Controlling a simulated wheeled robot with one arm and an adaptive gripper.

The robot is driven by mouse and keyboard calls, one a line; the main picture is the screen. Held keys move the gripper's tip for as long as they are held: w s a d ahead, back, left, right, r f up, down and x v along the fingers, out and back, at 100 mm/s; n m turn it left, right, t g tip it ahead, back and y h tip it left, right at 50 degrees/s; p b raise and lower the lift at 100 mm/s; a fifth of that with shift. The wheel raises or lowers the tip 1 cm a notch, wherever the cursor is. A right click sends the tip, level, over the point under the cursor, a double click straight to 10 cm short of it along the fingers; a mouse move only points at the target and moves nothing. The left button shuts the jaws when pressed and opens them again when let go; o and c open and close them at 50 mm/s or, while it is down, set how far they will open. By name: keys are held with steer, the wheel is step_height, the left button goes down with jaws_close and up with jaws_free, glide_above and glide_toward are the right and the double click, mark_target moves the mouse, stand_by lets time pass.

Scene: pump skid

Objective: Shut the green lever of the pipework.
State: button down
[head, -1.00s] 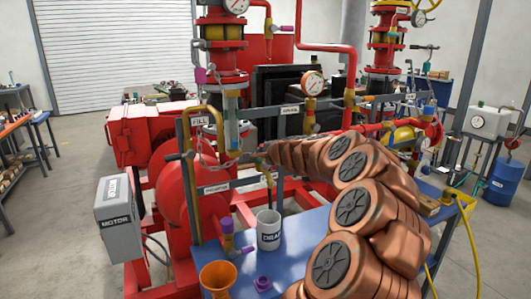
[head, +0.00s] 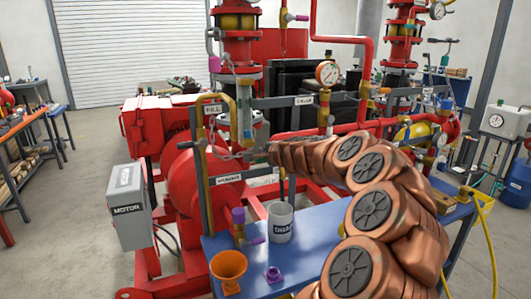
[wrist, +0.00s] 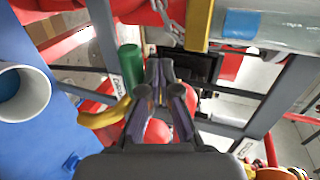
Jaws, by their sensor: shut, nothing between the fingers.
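The green lever (wrist: 131,67) shows in the wrist view as a green cylindrical grip, just left of my fingertips. A yellow pipe piece (wrist: 105,116) lies just below it in the picture. My gripper (wrist: 160,70) is shut and empty, its fingertips close beside the green grip; I cannot tell whether they touch. In the head view my copper-coloured arm reaches left across the bench to the pipe frame, and my gripper (head: 256,154) is small and partly hidden there. The lever is not clearly made out in the head view.
A grey motor box (head: 128,205) is at left. Grey frame bars and red pipes crowd around my gripper.

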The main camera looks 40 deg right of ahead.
steer(key=shift+r+p, duration=0.5)
steer(key=shift+r, duration=0.15)
steer(key=p+v, duration=0.1)
steer(key=v, duration=0.8)
stand_by(0.6)
steer(key=w+a+n+y, duration=0.2)
steer(key=a+n+y, duration=0.4)
steer(key=a, duration=1.3)
steer(key=s+a+f+n+g+y, duration=0.1)
steer(key=s+a+f+n+g, duration=0.15)
steer(key=a, duration=0.45)
steer(key=s+a+f+n+g+y, duration=0.1)
steer(key=s+a+f+n+g, duration=0.1)
steer(key=a+n, duration=0.35)
steer(key=s+a+f+n+g, duration=0.3)
steer(key=s+a+f, duration=0.15)
steer(key=s, duration=0.35)
steer(key=s+a+f+n+g, duration=0.2)
steer(key=s+a+f+g, duration=0.15)
steer(key=s+a, duration=0.4)
steer(key=s+d+f+n+g+h, duration=0.1)
steer(key=s+d+f+g, duration=0.1)
steer(key=s, duration=0.6)
steer(key=s+d+f+n+g+h, duration=0.1)
steer(key=s+d+f+g+h, duration=0.1)
steer(key=s, duration=0.6)
steer(key=shift+d+n, duration=0.4)
steer(key=shift+d, duration=0.45)
